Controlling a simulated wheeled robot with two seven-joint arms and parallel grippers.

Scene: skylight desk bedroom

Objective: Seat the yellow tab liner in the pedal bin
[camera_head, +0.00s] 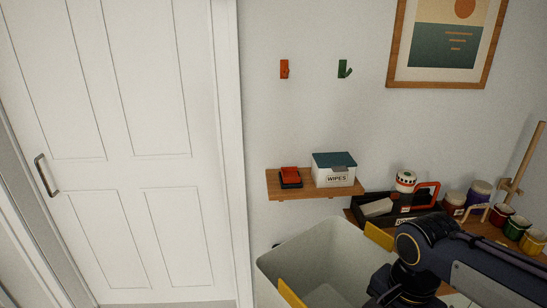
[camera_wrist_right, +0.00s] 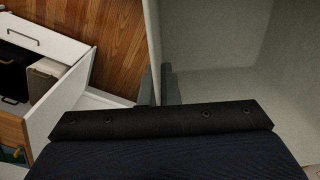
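The yellow tab liner (camera_head: 330,236) is a pale grey open-topped tub at the bottom of the head view. One yellow tab (camera_head: 379,237) is at its far right rim and another (camera_head: 289,294) at its near left rim. My right gripper (camera_head: 385,290) is at the liner's right side. In the right wrist view its fingers (camera_wrist_right: 159,88) stand on either side of the liner's wall (camera_wrist_right: 154,35), closed on it; the liner's inside (camera_wrist_right: 225,50) fills the right of that view. The liner's lower part is cut off. I cannot make out the pedal bin. My left gripper is out of view.
A wall shelf (camera_head: 285,194) holds a wipes box (camera_head: 334,174) and a red-and-black item (camera_head: 290,177). A black caddy (camera_head: 405,207) and several jars stand at right. A white door (camera_head: 125,140) is at left. A white open drawer (camera_wrist_right: 62,110) shows in the wrist view.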

